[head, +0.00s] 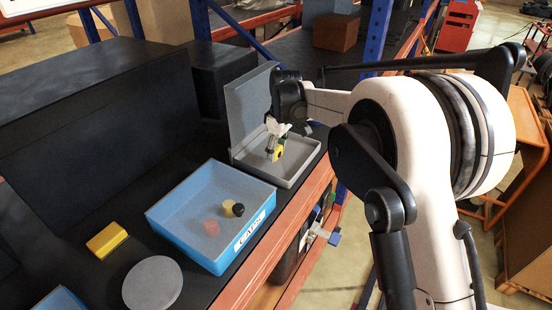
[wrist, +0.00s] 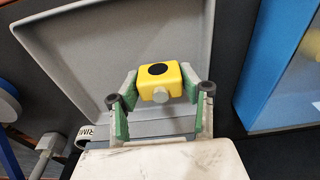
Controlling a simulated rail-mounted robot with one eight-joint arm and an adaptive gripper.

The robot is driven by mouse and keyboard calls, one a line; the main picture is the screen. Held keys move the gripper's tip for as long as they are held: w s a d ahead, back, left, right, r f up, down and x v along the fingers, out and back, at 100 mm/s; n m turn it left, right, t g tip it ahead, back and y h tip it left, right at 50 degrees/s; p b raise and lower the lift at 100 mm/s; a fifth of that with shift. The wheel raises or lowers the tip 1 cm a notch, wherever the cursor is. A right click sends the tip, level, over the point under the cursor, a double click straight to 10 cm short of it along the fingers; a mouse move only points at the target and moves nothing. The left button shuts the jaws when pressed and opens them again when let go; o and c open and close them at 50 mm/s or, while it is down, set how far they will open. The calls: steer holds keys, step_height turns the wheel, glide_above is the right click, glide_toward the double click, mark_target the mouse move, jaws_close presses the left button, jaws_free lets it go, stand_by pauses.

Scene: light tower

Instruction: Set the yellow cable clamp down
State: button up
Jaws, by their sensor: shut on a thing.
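In the head view the clamp (head: 278,153) shows small at the tip of my gripper (head: 276,145), over the grey tray (head: 292,182) with an upright back panel. The tray's grey floor (wrist: 100,40) lies behind the clamp in the wrist view. I cannot tell whether the clamp touches it.
A blue bin (head: 168,222) labelled CAPS, holding a few round caps, stands to the left of the grey tray. A yellow block (head: 106,240) and a grey disc (head: 152,284) lie on the dark bench. A large black box (head: 95,140) stands behind. The orange shelf edge (head: 276,246) runs along the front.

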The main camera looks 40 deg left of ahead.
mark_target(276, 167)
steer(key=shift+f+p, duration=0.35)
steer(key=shift+f, duration=1.6)
steer(key=shift+f, duration=0.15)
steer(key=o, duration=1.1)
steer(key=shift+o, duration=0.2)
step_height(276, 167, up, 12)
steer(key=d+b, duration=0.1)
steer(key=shift+d, duration=0.25)
steer(key=shift+w, duration=0.1)
